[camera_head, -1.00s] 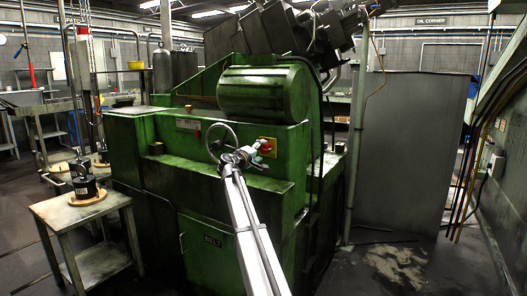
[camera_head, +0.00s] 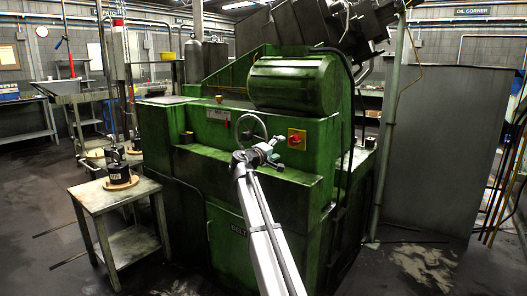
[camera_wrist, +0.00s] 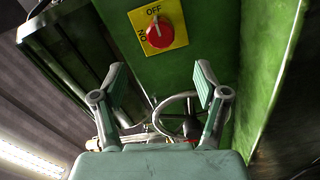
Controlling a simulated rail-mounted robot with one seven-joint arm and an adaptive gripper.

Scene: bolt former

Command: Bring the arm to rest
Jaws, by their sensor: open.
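My gripper (camera_head: 264,152) is at the end of my extended arm, in front of the green machine (camera_head: 205,140). In the wrist view my gripper (camera_wrist: 161,78) has its two fingers spread wide with nothing between them. A red rotary knob (camera_wrist: 160,32) on a yellow plate is ahead of the fingers, apart from them. Its white mark points toward the OFF label. In the head view the red knob (camera_head: 296,139) is just right of and above my gripper.
A handwheel (camera_head: 249,127) is close behind my gripper; it also shows between the fingers in the wrist view (camera_wrist: 168,104). A small table (camera_head: 88,192) with black parts stands left. A grey panel (camera_head: 440,150) stands right. Dark floor is open at far left.

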